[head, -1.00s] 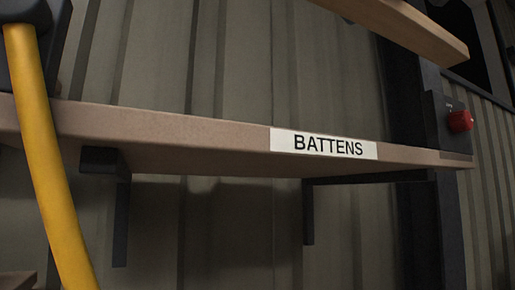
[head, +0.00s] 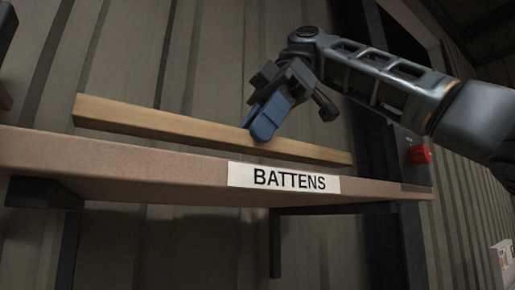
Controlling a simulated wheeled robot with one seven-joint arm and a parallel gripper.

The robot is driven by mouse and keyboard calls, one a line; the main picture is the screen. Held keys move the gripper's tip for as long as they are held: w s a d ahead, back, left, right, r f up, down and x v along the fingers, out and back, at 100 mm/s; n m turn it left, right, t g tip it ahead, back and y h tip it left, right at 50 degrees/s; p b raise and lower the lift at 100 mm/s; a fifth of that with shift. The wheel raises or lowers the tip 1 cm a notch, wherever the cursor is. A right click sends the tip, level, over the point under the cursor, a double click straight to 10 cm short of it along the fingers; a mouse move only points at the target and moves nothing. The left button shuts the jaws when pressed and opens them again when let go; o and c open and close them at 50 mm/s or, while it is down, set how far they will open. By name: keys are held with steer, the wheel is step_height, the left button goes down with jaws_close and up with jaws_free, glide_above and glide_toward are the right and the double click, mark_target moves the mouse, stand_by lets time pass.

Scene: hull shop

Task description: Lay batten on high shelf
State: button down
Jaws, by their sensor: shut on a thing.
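The batten (head: 190,126) is a long, pale wooden strip. The shelf is brown and carries a white label reading BATTENS (head: 290,179). My gripper (head: 264,125), with blue fingers, is shut on the batten right of its middle, reaching in from the upper right. The shelf is seen from below, so its top surface is hidden.
Dark brackets (head: 275,240) hold the shelf against a ribbed wall. A dark post stands at the shelf's right end, with a red knob (head: 420,155) on a box near it. No other thing shows above the shelf's middle.

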mark_target(257, 153)
steer(key=shift+f, duration=1.55)
steer(key=c, duration=0.7)
jaws_free()
steer(key=shift+f, duration=0.1)
steer(key=shift+c, duration=0.2)
steer(key=shift+v, duration=3.85)
